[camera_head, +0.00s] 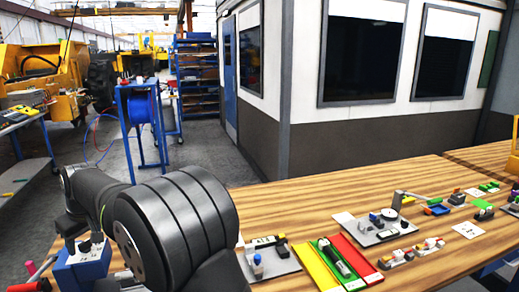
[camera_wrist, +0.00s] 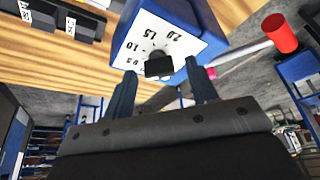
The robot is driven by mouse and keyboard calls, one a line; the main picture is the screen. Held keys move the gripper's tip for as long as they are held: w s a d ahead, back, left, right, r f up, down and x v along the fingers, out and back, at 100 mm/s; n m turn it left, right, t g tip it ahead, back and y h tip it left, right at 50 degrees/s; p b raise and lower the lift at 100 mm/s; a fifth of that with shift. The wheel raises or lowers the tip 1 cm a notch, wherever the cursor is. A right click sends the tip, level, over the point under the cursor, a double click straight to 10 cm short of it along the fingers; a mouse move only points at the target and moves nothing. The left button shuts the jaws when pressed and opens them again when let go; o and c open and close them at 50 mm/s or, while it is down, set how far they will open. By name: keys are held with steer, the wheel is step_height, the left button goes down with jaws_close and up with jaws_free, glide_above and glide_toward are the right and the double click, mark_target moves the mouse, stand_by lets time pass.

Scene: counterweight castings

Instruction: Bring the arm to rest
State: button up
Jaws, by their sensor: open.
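My gripper (camera_wrist: 160,72) shows in the wrist view with two dark blue fingers apart and nothing held between them. A blue box (camera_wrist: 205,18) with a white dial face (camera_wrist: 150,27) is beyond the fingertips. Its black knob (camera_wrist: 159,66) appears between the two fingers; I cannot tell how far apart they are in depth. In the head view my arm is folded low at the left, its large dark joint in front, and the fingers are not clearly seen. A blue box (camera_head: 82,264) shows beside the arm there.
A wooden table (camera_head: 300,210) bears a green tray (camera_head: 338,262), a red strip (camera_head: 357,258), a yellow strip (camera_head: 315,268) and a grey plate (camera_head: 375,228) with small parts. A red cylinder (camera_wrist: 280,33) is near the blue box. A blue cart (camera_head: 140,115) stands on the floor behind.

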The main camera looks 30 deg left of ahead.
steer(key=shift+r, duration=0.1)
steer(key=shift+d+r, duration=0.15)
steer(key=shift+r, duration=0.25)
steer(key=v, duration=1.7)
steer(key=x, duration=1.8)
steer(key=shift+f, duration=0.15)
steer(key=v, duration=1.8)
step_height(320, 180, down, 9)
steer(key=w+n+t+h, duration=0.1)
steer(key=w+n+t, duration=0.2)
steer(key=n+t, duration=0.4)
steer(key=s+a+f+n+t+y, duration=0.2)
steer(key=s+f+n+t+y, duration=0.1)
steer(key=n, duration=1.2)
steer(key=shift+s+a+f+n+y, duration=0.15)
steer(key=shift+s+f+n+y, duration=0.25)
steer(key=shift+s+f+y, duration=0.6)
